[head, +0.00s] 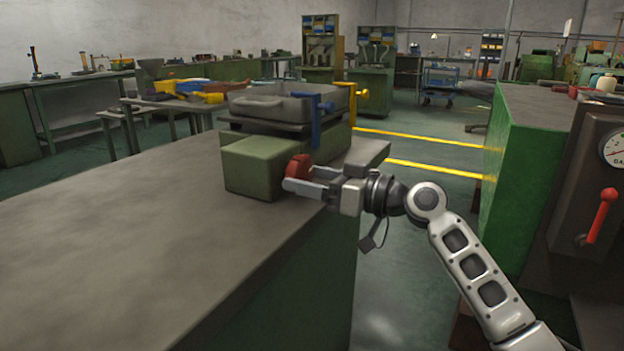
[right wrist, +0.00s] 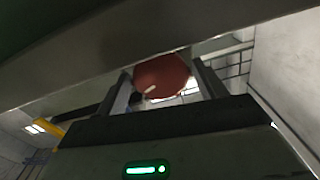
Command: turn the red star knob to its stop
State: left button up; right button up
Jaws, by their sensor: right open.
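The red star knob (head: 299,167) sits on the right-hand face of a pale green box (head: 258,165) at the far end of the workbench. My right gripper (head: 296,180) reaches in from the right, with its fingers pointing at the box and at the knob. In the right wrist view the red knob (right wrist: 162,76) lies between the two open fingers (right wrist: 166,85). The fingers look apart from it, though contact cannot be told for sure. A small pale mark shows on the knob. My left gripper is not in view.
The grey workbench top (head: 130,230) is bare at the front. A machine panel with a red lever (head: 602,215) is at the right.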

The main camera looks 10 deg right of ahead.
jog(key=v, duration=1.6)
jog(key=shift+b, duration=0.35)
jog(key=shift+r, duration=0.1)
